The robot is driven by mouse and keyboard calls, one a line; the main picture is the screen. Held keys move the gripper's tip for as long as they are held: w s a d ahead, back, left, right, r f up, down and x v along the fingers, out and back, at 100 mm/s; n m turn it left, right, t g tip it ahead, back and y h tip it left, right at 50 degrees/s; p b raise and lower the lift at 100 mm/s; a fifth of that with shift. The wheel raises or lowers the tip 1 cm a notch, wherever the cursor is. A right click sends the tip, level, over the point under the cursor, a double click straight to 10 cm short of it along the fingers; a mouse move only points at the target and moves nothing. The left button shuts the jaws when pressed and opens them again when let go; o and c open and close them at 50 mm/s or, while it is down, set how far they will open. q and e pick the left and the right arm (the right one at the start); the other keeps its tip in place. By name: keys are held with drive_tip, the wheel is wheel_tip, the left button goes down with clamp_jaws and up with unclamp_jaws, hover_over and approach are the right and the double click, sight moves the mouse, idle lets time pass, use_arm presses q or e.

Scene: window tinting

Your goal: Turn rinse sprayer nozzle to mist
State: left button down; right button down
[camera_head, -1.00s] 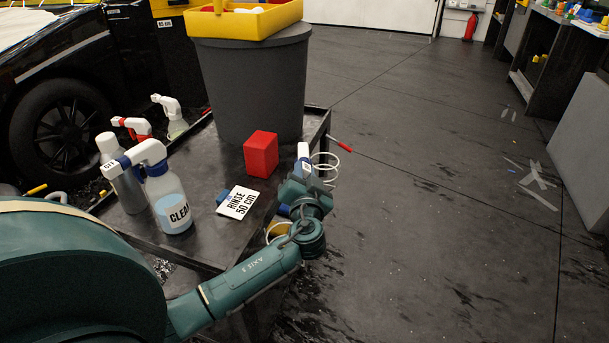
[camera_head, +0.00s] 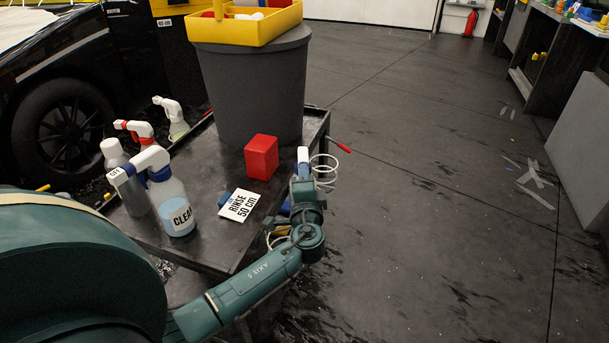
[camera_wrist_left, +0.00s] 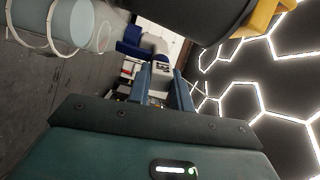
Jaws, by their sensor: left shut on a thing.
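The rinse sprayer's white head (camera_head: 303,154) shows just above my left gripper (camera_head: 303,182) at the cart's right edge; its body is mostly hidden behind my arm. In the left wrist view, a white and blue sprayer head (camera_wrist_left: 155,43) is at the tips of my left gripper (camera_wrist_left: 161,85). The gripper is shut on the sprayer head. My right gripper is not in view.
The dark cart (camera_head: 190,245) carries a grey bin (camera_head: 250,85), a red block (camera_head: 261,157) and a clear spray bottle (camera_head: 173,205) labelled "CLEA…". More spray bottles stand at left. A white coil (camera_head: 325,170) hangs beside my gripper. The floor at right is mostly clear.

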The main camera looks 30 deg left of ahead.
use_arm(q)
drive_tip(key=shift+m, duration=0.6)
drive_tip(key=c, duration=1.2)
unclamp_jaws()
drive_tip(key=shift+c, duration=0.2)
drive_tip(key=v, duration=1.3)
drive_tip(key=shift+p, duration=0.3)
drive_tip(key=shift+s, duration=0.1)
